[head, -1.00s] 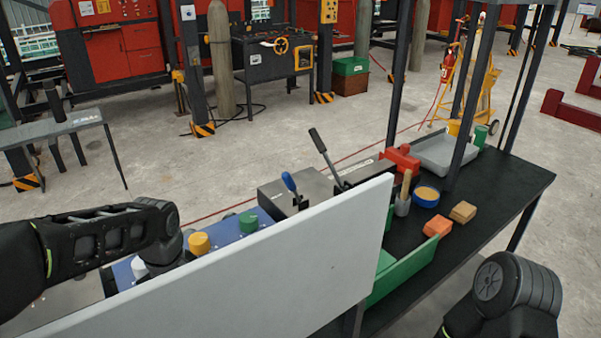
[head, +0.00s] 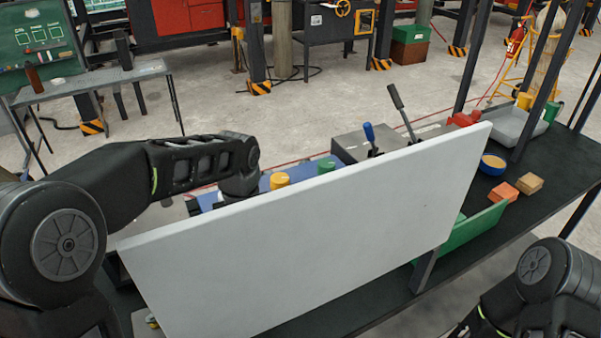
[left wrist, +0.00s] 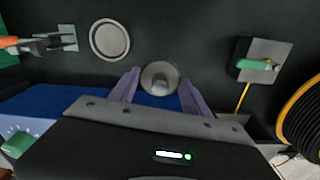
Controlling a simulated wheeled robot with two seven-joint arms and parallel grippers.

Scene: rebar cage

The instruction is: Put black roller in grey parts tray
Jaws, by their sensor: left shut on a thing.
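In the left wrist view my left gripper (left wrist: 160,92) has its two fingers on either side of a small round piece with a grey end face (left wrist: 160,78). It is shut on this piece, seen end-on; I cannot tell for sure that it is the black roller. In the head view the left gripper is hidden behind the white panel. A grey tray (head: 506,125), likely the parts tray, stands at the far right of the dark bench. My right arm shows at the lower right, but its gripper is out of view.
The white panel (head: 310,235) stands upright across the bench front. Behind it are yellow (head: 279,181) and green (head: 326,166) knobs and a blue-handled lever (head: 369,134). A green bin (head: 477,229), a blue bowl (head: 492,165) and orange (head: 504,192) and tan (head: 530,183) blocks are on the right.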

